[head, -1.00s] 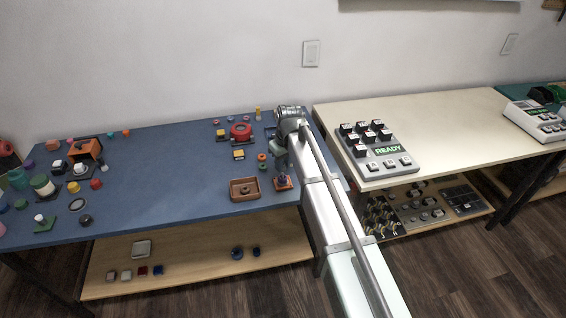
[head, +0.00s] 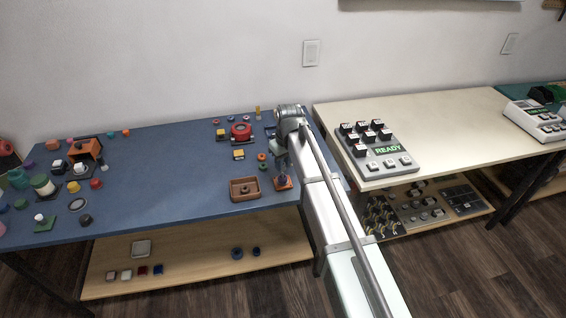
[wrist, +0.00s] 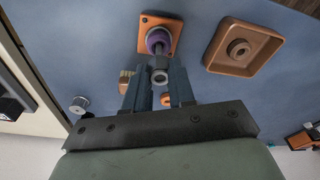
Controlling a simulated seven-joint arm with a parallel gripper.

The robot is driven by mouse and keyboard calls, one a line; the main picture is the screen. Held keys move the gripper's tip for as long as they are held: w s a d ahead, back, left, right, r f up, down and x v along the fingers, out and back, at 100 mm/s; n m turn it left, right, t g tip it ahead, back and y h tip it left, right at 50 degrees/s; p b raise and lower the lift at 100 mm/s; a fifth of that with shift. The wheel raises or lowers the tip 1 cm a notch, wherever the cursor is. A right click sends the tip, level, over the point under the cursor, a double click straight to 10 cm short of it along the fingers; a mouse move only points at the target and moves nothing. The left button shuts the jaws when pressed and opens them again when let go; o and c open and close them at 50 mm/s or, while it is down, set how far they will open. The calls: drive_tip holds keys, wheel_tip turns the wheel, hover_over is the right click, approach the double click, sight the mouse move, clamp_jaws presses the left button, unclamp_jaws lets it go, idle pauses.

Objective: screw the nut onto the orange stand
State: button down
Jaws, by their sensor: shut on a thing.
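The orange stand (head: 284,184) is a small square base near the front right of the blue table. In the wrist view the stand (wrist: 148,45) carries a purple collar (wrist: 158,36) with a dark post rising from it. My gripper (wrist: 159,74) is over the stand, its two dark fingers on either side of a grey nut (wrist: 160,63). The nut lines up with the post in this view; whether the threads are engaged cannot be told. In the head view my gripper (head: 283,171) is just above the stand, and the nut is too small to make out.
A brown tray (head: 245,197) sits close left of the stand; the wrist view shows a brown ring in it. Small rings, a red round part (head: 241,130) and yellow blocks lie behind. A cream table with a keypad (head: 374,146) stands to the right.

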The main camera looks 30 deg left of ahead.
drive_tip(key=shift+f, duration=1.45)
idle(2.2)
idle(0.3)
drive_tip(key=c, duration=0.9)
unclamp_jaws()
drive_tip(key=shift+c, duration=0.3)
